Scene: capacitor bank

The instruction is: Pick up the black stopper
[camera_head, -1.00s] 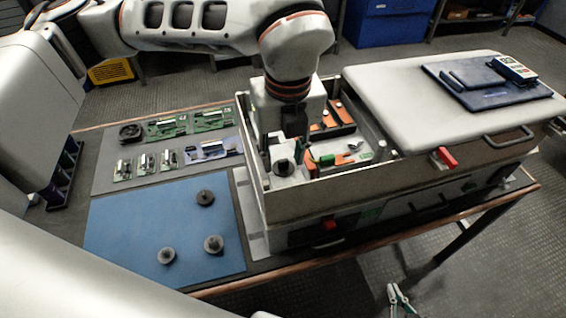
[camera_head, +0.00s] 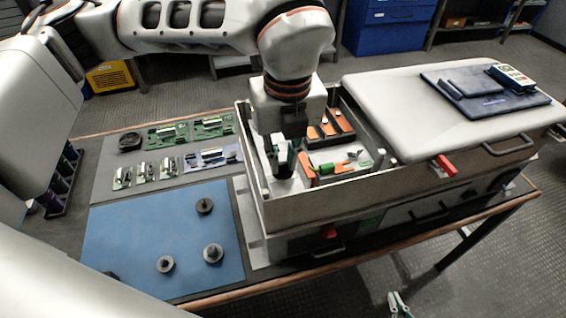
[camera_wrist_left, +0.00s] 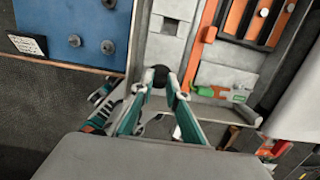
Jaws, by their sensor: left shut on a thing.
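The black stopper (camera_wrist_left: 160,76) shows as a dark round piece between the fingertips in the left wrist view. My left gripper (camera_wrist_left: 165,84) is shut on it; the gripper (camera_head: 284,165) also shows in the head view, reaching down into the left end of the open box. There the fingers hide most of the stopper, and I cannot tell whether it is clear of the surface below. My right gripper (camera_head: 398,302) shows only as teal and grey fingertips at the bottom edge; its opening is unclear.
The open box (camera_head: 330,212) has raised walls around the left gripper and holds orange parts and a green piece (camera_head: 326,168). A white lid (camera_head: 420,110) covers its right side. Several dark knob-like stoppers (camera_head: 213,253) stand on the blue mat (camera_head: 130,225). Circuit boards (camera_head: 145,172) lie behind.

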